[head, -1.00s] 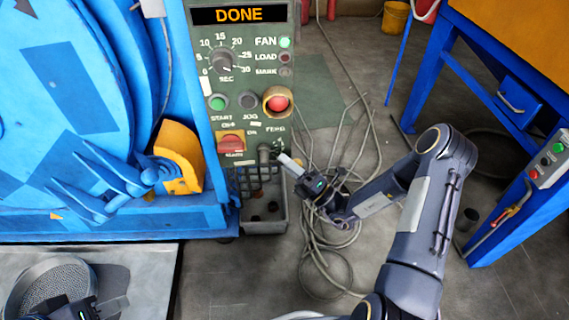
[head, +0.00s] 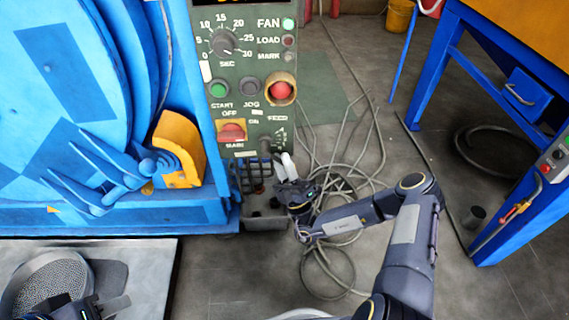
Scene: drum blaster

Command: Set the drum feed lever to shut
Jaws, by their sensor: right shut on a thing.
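The green control panel (head: 245,110) stands in the middle, with the FEED label and its small scale at lower right. The drum feed lever (head: 266,146) is on the panel under that label. My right gripper (head: 286,163) is at the lever, just right of and below its pivot. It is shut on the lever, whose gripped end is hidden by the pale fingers. The exact lever angle is hard to read. My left gripper (head: 95,307) is at the bottom left, over a round mesh basket (head: 48,280); its fingers are partly cut off.
The big blue drum machine (head: 70,100) fills the left, with a yellow bracket (head: 180,150). A grey bin (head: 262,220) sits below the panel. Loose cables (head: 345,180) lie on the floor. A blue stand (head: 500,150) is at right.

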